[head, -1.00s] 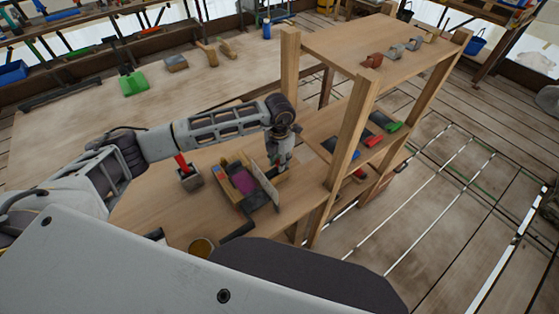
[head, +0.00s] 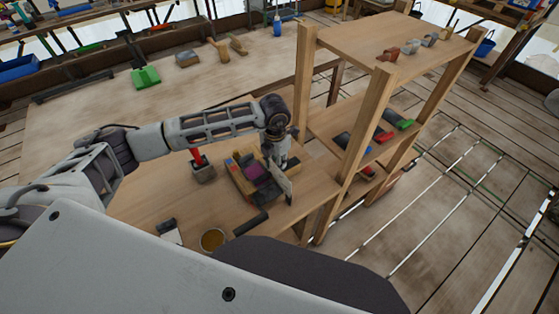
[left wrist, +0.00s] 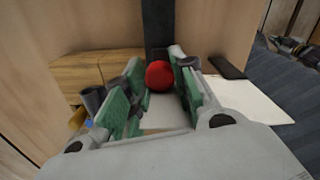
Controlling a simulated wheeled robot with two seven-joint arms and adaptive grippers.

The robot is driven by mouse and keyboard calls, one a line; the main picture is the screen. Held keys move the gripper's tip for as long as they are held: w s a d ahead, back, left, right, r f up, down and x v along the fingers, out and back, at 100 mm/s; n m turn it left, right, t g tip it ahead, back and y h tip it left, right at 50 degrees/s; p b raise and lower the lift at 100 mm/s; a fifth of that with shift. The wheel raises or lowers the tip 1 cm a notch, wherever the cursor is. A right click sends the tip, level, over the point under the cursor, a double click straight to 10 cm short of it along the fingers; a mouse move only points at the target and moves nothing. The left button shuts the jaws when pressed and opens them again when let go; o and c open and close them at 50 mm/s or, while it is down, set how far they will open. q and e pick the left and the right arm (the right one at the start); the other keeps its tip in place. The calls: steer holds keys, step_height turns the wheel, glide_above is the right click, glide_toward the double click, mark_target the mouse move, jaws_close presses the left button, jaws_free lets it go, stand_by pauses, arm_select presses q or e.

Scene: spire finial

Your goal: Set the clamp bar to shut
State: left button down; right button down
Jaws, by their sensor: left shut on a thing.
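My left gripper (head: 279,157) reaches down over the right side of a wooden fixture (head: 240,183) on the bench. The fixture holds a purple block (head: 256,172), with dark parts beside it. In the left wrist view, a red ball knob (left wrist: 159,76) sits between the green-padded fingers of the left gripper (left wrist: 155,68), which are shut on it. A dark bar (left wrist: 158,25), seemingly the clamp bar, runs upward in the picture behind the knob. In the head view the gripper hides the knob, and the bar's angle is unclear. My right gripper is out of view.
A wooden shelf post (head: 345,150) rises to the right. A red-handled tool in a grey holder (head: 202,172), a yellow-filled cup (head: 212,240) and a dark loose bar (head: 251,222) are on the bench.

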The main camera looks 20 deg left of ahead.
mark_target(272, 172)
arm_select(q)
steer(key=shift+s+a, duration=0.45)
steer(key=shift+s, duration=0.05)
steer(key=c, duration=1.5)
jaws_free()
steer(key=o, duration=0.4)
steer(key=shift+s+a, duration=0.1)
steer(key=shift+s, duration=0.05)
steer(key=shift+c, duration=0.2)
steer(key=shift+r, duration=0.2)
step_height(272, 172, up, 12)
steer(key=shift+f, duration=0.2)
